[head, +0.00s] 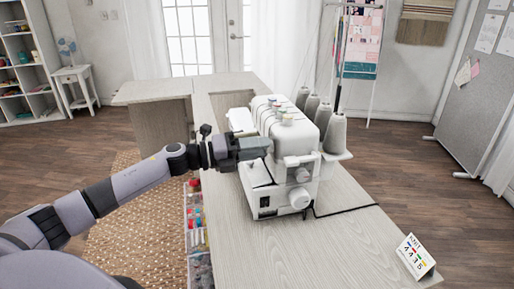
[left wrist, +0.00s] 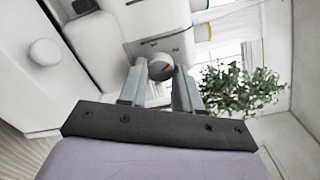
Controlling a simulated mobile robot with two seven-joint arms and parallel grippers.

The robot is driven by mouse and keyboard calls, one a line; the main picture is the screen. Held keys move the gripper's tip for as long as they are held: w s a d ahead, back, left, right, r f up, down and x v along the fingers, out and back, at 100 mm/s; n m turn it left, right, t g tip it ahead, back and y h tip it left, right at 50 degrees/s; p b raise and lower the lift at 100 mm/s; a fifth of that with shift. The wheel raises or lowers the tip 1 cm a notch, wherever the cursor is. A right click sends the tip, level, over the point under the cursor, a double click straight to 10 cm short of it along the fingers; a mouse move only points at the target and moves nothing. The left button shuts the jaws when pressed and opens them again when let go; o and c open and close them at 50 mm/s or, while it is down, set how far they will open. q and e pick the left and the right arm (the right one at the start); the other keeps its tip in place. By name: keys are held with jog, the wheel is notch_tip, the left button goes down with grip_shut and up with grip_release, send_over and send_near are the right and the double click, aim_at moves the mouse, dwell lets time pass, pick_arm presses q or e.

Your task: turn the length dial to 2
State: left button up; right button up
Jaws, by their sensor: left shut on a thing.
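The white sewing machine (head: 285,130) stands on the pale wooden cabinet top. In the left wrist view a small round grey dial (left wrist: 161,68) with a reddish mark sits on the machine's white body (left wrist: 158,22). My left gripper (left wrist: 161,74) has a finger on each side of this dial and is shut on it. The number the mark points to is too small to read. In the head view my left gripper (head: 266,147) reaches the machine's left side from the left and hides the dial. My right gripper is not in view.
Thread cones (head: 336,133) stand behind the machine on the right. A small card (head: 416,256) stands at the cabinet's front right. A tray of coloured supplies (head: 196,235) lies along the left edge. The cabinet top (head: 262,240) before the machine is clear.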

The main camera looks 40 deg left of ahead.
pick_arm(q)
jog(key=o, duration=1)
jog(key=shift+o, duration=0.2)
jog(key=b+v, duration=0.1)
jog(key=v, duration=0.6)
jog(key=shift+b, duration=0.3)
jog(key=shift+a, duration=0.1)
